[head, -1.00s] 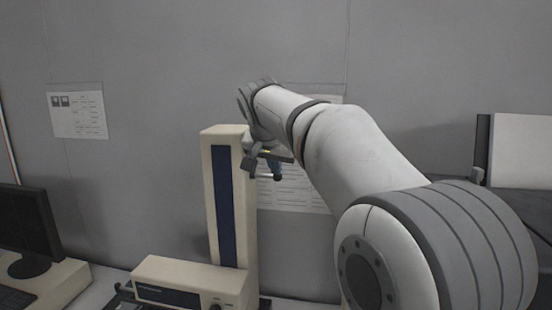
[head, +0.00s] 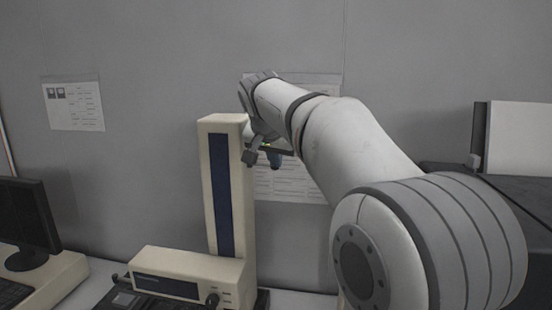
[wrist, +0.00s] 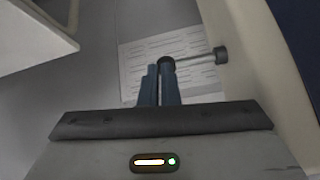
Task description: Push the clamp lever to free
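A clamp lever with a thin grey rod and dark knob (wrist: 221,54) sticks out level in the wrist view. Its other end meets a dark round part by my fingertips. In the head view a dark knob (head: 250,157) shows beside the cream column (head: 228,190), left of my gripper. My gripper (wrist: 159,66) has its two blue fingers side by side with hardly any gap, holding nothing visible. The right fingertip overlaps the dark round part; I cannot tell if they touch. In the head view my gripper (head: 275,163) is just right of the column, and my arm hides part of the scene.
The cream instrument base (head: 180,270) stands below the column. A dark monitor (head: 28,218) and keyboard are at the left. A paper sheet (wrist: 185,75) hangs on the wall behind the fingers. A black box (head: 495,190) is at the right.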

